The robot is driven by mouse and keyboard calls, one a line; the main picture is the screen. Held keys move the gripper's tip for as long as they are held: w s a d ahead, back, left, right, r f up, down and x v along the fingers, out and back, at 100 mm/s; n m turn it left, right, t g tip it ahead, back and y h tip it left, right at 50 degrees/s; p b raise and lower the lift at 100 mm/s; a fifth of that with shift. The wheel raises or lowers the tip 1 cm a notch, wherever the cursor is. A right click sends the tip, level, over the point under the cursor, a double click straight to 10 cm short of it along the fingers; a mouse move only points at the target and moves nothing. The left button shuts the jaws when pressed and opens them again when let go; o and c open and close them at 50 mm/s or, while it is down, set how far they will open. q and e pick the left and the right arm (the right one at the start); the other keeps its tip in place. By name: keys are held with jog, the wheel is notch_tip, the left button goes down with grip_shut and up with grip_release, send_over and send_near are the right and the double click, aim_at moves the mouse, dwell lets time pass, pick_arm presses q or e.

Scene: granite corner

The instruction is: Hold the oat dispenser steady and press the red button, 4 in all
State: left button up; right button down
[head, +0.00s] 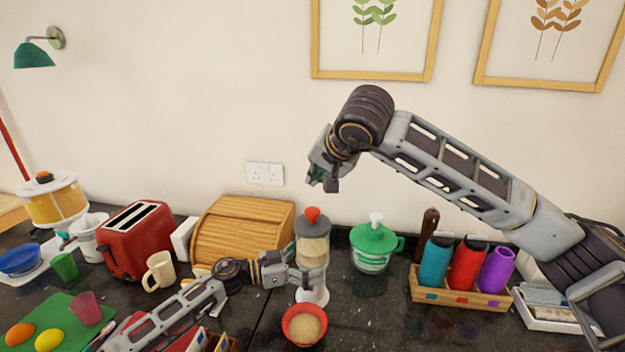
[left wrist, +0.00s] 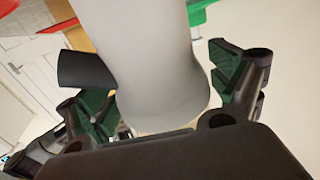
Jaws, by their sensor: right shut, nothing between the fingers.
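The oat dispenser (head: 312,250) stands upright, a clear cylinder of oats under a grey top with a red button (head: 312,214). A red bowl (head: 289,331) with oats in it stands in front of its base. My left gripper (head: 308,279) is at the dispenser's lower part.
A wooden bread box (head: 240,232) and red toaster (head: 137,240) stand left. A cream mug (head: 159,271) and green board (head: 75,312) are near my left arm.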

pick_arm(q)
jog(key=shift+a, duration=0.1)
dwell(0.4)
jog(key=v, duration=1.1)
jog(key=shift+a, duration=0.4)
jog(key=shift+s, duration=0.1)
